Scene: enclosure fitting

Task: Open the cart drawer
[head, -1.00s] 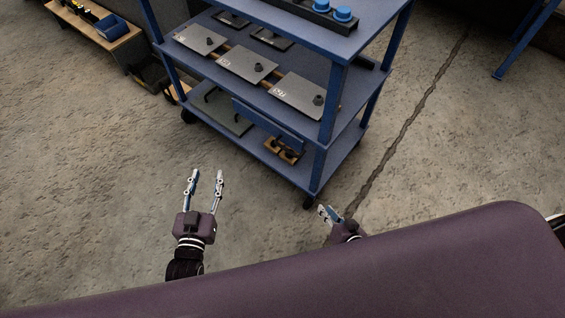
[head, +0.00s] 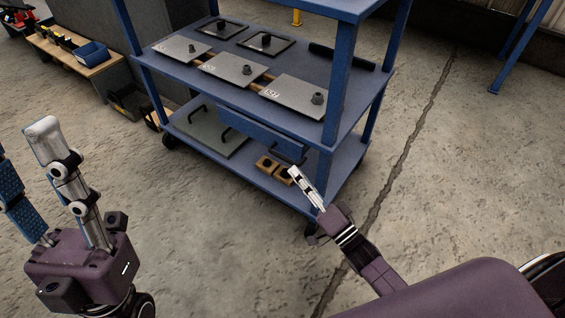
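The blue cart (head: 340,85) stands ahead of me with several shelves. The blue drawer front (head: 258,131) sits just under the front edge of its middle shelf and looks shut. A dark handle shows low on the drawer front's right part. My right gripper (head: 294,172) is beside the cart's near right corner, below and right of the drawer front, not visibly touching the handle. Its fingers overlap in view, so their gap is hidden. My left gripper (head: 20,140) is large at the lower left, fingers apart and empty, away from the cart.
Grey plates with knobs (head: 235,68) lie on the middle shelf. A grey-green panel with handles (head: 205,130) and small brown blocks (head: 273,168) are on the bottom shelf. A wooden bench with a blue bin (head: 91,53) stands at the far left.

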